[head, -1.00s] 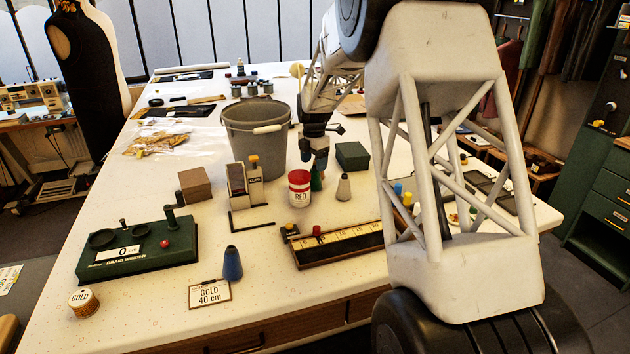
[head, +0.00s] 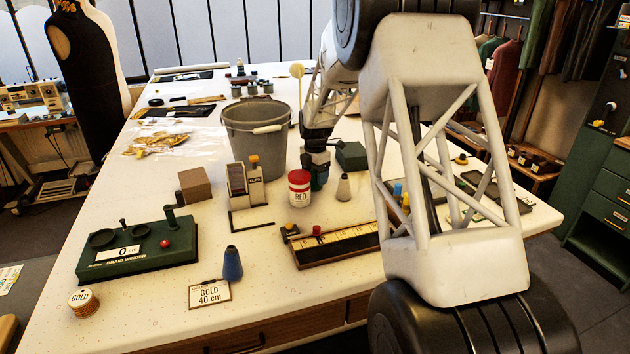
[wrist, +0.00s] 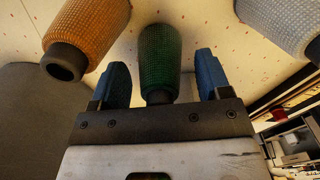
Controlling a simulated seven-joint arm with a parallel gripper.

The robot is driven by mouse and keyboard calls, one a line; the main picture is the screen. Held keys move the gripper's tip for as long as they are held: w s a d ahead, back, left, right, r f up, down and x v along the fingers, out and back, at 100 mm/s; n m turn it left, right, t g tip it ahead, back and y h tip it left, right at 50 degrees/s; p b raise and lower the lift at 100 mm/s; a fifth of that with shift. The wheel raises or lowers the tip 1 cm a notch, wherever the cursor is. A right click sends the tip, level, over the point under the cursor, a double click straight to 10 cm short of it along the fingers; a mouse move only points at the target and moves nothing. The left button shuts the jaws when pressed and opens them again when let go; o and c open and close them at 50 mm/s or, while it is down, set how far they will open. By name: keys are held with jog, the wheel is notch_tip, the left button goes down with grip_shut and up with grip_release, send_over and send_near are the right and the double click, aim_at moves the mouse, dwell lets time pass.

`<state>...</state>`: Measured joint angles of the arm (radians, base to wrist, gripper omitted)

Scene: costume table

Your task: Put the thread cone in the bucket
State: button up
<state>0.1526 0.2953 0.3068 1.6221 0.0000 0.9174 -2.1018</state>
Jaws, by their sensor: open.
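A green thread cone (wrist: 158,62) stands between the two blue fingers of my gripper (wrist: 158,80) in the wrist view. The fingers are open, one on each side, with a visible gap to the cone. In the head view my gripper (head: 318,180) is low over the table behind the red tin, and the green cone is mostly hidden. An orange cone (wrist: 88,35) lies to the left in the wrist view and a pale grey cone (wrist: 283,22) to the right; the grey one also shows in the head view (head: 343,187). The grey bucket (head: 255,150) stands to the gripper's left, behind it.
The red-lidded tin (head: 299,190) stands just in front of the gripper. A dark green box (head: 351,156) is close behind on the right. A clip stand (head: 246,185), wooden ruler tray (head: 335,246), braid winder (head: 137,250) and blue cone (head: 232,263) stand nearer the front.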

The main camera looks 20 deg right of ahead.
jog(key=shift+c, duration=0.5)
jog(key=c, duration=1)
jog(key=shift+r, duration=0.2)
jog(key=shift+r, duration=4.85)
